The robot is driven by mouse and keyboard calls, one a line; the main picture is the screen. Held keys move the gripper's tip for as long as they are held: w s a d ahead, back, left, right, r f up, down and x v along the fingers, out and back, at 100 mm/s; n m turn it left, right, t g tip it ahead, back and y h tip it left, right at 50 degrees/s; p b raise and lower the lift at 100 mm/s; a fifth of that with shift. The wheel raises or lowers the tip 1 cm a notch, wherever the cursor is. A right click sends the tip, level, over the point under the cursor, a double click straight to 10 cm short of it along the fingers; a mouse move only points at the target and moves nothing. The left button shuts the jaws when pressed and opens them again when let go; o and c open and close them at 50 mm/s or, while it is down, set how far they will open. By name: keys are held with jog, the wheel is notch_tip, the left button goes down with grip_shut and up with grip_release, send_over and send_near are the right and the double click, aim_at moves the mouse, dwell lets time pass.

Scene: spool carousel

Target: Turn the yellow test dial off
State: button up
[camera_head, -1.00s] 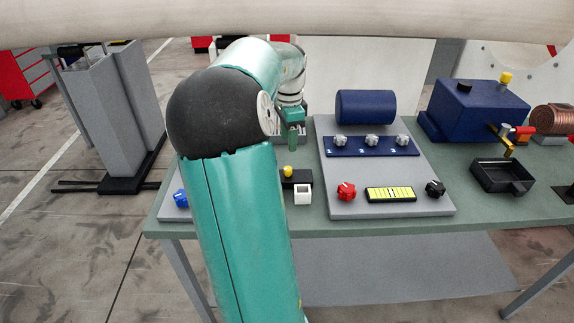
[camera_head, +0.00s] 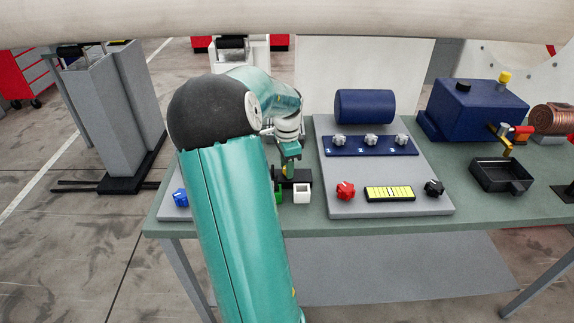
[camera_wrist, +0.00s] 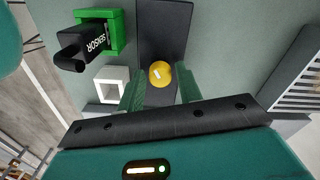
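The yellow test dial (camera_wrist: 160,73) is a small round knob with a pale pointer mark, on a black base plate (camera_wrist: 163,30). My gripper (camera_wrist: 160,85) is open, with one finger on each side of the dial's near edge in the wrist view. I cannot tell whether either finger touches it. In the head view my gripper (camera_head: 289,168) points down over the black base, and the fingers mostly hide the dial.
A green block (camera_wrist: 116,33) with a black plug marked SENSOR and a white hollow square (camera_wrist: 110,84) sit beside the base. A grey panel (camera_head: 385,207) with a red knob (camera_head: 345,190) and black knob (camera_head: 434,188) lies to the right, and a blue knob (camera_head: 180,197) left.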

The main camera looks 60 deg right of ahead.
jog(key=c, duration=0.6)
jog(key=shift+c, duration=0.2)
jog(key=shift+n, duration=0.4)
jog(key=n, duration=1.1)
jog(key=shift+r, duration=0.1)
jog(key=o, duration=1)
